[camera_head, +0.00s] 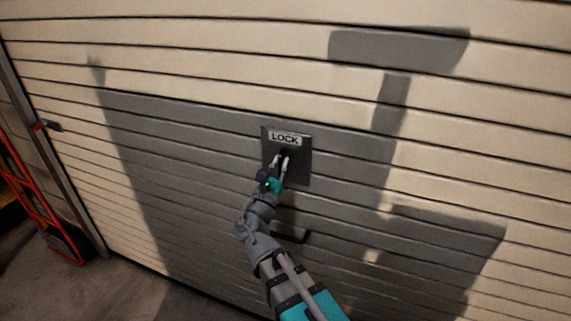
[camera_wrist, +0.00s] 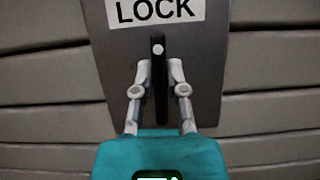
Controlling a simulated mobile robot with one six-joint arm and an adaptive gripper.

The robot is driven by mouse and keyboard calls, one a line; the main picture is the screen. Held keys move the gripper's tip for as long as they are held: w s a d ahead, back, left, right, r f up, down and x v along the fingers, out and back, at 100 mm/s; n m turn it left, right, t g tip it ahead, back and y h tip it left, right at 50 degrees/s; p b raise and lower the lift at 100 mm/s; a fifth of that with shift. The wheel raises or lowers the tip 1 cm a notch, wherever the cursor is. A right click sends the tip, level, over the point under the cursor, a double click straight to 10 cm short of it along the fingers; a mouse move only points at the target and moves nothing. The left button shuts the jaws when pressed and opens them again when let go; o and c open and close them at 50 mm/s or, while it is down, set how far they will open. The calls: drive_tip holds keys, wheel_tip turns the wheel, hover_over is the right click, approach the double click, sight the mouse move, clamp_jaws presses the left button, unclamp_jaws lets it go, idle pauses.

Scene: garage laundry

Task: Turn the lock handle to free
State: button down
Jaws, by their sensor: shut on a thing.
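The lock handle (camera_wrist: 158,50) is a black bar standing upright on a dark grey plate (camera_wrist: 205,90) under a white "LOCK" label (camera_wrist: 155,11). In the head view, the plate (camera_head: 299,172) sits on the cream garage door, and its label (camera_head: 285,139) shows above my gripper. My gripper (camera_wrist: 159,72) is shut on the handle, one finger on each side of it, in the wrist view. In the head view, my gripper (camera_head: 281,160) reaches the plate from below and hides most of the handle.
The slatted garage door (camera_head: 200,80) fills the background. A black pull handle (camera_head: 292,238) sits below the lock plate, beside my arm. A red-framed object (camera_head: 40,205) stands at the far left. Concrete floor (camera_head: 130,295) shows at the lower left.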

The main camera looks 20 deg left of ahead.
drive_tip(key=shift+w+f+n, duration=0.2)
drive_tip(key=shift+f+n, duration=0.05)
drive_tip(key=shift+n, duration=0.15)
drive_tip(key=shift+w, duration=0.1)
drive_tip(key=c, duration=0.7)
unclamp_jaws()
drive_tip(key=shift+w, duration=0.2)
drive_tip(key=shift+w, duration=0.1)
drive_tip(key=shift+f, duration=0.2)
